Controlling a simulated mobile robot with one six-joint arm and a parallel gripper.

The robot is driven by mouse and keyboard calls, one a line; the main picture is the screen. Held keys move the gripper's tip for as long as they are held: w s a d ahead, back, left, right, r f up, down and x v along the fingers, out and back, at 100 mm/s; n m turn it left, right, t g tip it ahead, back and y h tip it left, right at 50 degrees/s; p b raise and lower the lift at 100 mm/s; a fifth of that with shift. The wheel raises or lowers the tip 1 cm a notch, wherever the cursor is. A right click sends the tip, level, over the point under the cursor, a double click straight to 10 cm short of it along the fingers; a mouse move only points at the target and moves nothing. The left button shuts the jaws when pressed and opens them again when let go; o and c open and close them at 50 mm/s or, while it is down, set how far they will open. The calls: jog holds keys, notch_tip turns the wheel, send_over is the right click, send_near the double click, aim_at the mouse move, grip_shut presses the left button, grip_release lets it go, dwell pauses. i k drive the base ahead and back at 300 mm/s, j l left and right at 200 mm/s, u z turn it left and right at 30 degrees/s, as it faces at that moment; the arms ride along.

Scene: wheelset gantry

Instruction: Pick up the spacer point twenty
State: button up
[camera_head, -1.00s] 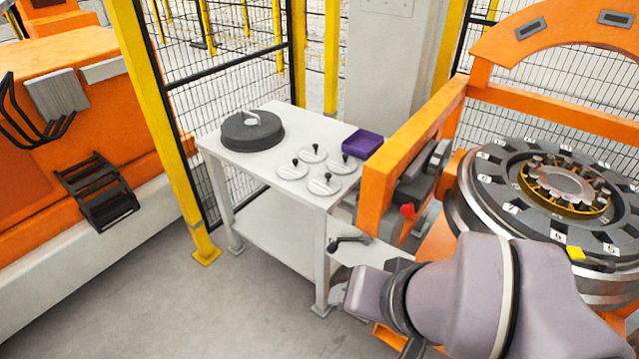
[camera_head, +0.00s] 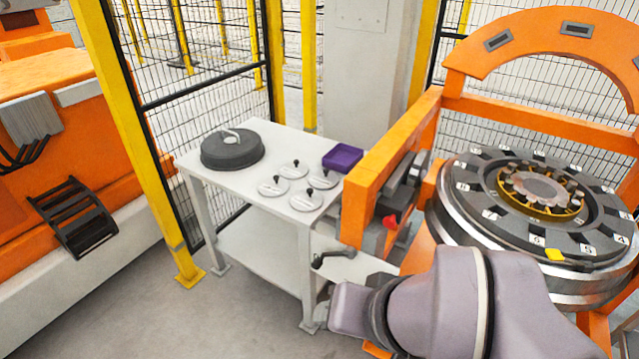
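Several round pale spacers with black knobs lie flat on the white table, grouped on its right half. They are a back one (camera_head: 293,170), a right one (camera_head: 323,179), a left one (camera_head: 273,187) and a front one (camera_head: 306,201). Any markings on them are too small to read, so I cannot tell which is point twenty. My grey-mauve arm reaches in from the bottom right, in front of the table's right side. My gripper itself is not visible, so its state and any load are hidden.
The white table (camera_head: 228,178) also holds a dark round block (camera_head: 231,150) and a purple tray (camera_head: 342,157). The orange gantry frame (camera_head: 377,190) stands close at its right, beside the wheelset (camera_head: 470,215). Floor in front is clear.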

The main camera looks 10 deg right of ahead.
aim_at(276, 186)
jog(key=i+j+z, duration=1.2)
jog(key=j, duration=0.2)
jog(key=i+j+z, duration=0.25)
jog(key=j, duration=0.15)
jog(key=j+z, duration=0.25)
jog(key=j, duration=0.15)
jog(key=j+z, duration=0.25)
jog(key=j, duration=0.2)
jog(key=i, duration=0.05)
